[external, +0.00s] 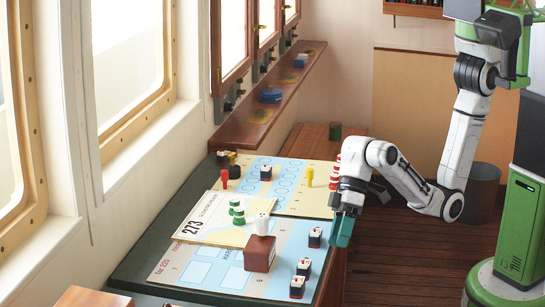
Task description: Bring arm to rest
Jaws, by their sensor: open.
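My gripper (343,229) hangs at the right edge of the chart table, its teal fingers pointing down. It is open, and I see nothing held in it. The white arm bends down and back up to my green body at the right. The fingers overlap the table edge in this view, so I cannot tell their exact height above it. A small dark and white ship piece (315,237) stands on the chart just left of the fingers.
The dark green table (135,262) carries charts (205,262), a brown block (259,254), green-and-white pieces (237,212), red and yellow pegs and several ship pieces. A wooden shelf (262,112) runs under the windows. A dark bin (483,193) stands behind my arm. Wooden floor (405,262) is clear right of the table.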

